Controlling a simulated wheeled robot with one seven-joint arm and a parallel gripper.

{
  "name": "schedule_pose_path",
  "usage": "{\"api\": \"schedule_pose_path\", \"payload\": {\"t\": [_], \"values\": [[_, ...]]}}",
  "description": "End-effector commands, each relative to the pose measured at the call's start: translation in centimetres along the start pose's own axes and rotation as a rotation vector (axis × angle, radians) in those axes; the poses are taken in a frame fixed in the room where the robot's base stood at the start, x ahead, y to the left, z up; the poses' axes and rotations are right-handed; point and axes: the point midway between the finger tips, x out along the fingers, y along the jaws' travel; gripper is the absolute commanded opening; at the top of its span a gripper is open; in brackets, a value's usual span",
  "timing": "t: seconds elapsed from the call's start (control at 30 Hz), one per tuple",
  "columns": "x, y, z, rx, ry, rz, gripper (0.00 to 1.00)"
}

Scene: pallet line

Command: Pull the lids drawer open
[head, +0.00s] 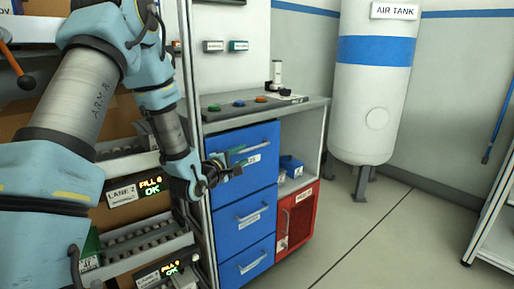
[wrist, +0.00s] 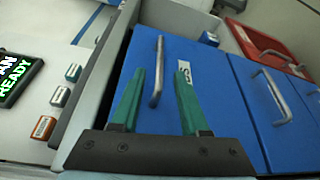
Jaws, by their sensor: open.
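A cabinet holds a stack of three blue drawers, each with a metal bar handle and a white label too small to read, so I cannot tell which one says lids. My gripper (head: 230,167) is in front of the top drawer (head: 262,141). In the wrist view, my gripper (wrist: 159,72) is open, its green fingers on either side of the top drawer's handle (wrist: 157,75). I cannot tell whether they touch it. The middle drawer (head: 229,222) and bottom drawer (head: 231,270) are below. All three drawers look shut.
The worktop (head: 309,104) above the drawers carries coloured buttons. A red mesh-fronted door (head: 310,208) and a shelf with blue bins (head: 291,166) are right of the drawers. An air tank (head: 372,90) stands behind. Lane racks are at left; the floor (head: 390,240) at right is clear.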

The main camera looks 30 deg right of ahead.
Motion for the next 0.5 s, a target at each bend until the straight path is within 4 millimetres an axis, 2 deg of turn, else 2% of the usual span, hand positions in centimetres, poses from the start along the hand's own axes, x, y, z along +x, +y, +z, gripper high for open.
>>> {"api": "schedule_pose_path", "payload": {"t": [0.3,0.5], "values": [[6.0,0.1,0.1,0.003,0.000,0.000,0.45],[8.2,0.0,-0.1,0.003,0.002,-0.002,0.45]]}}
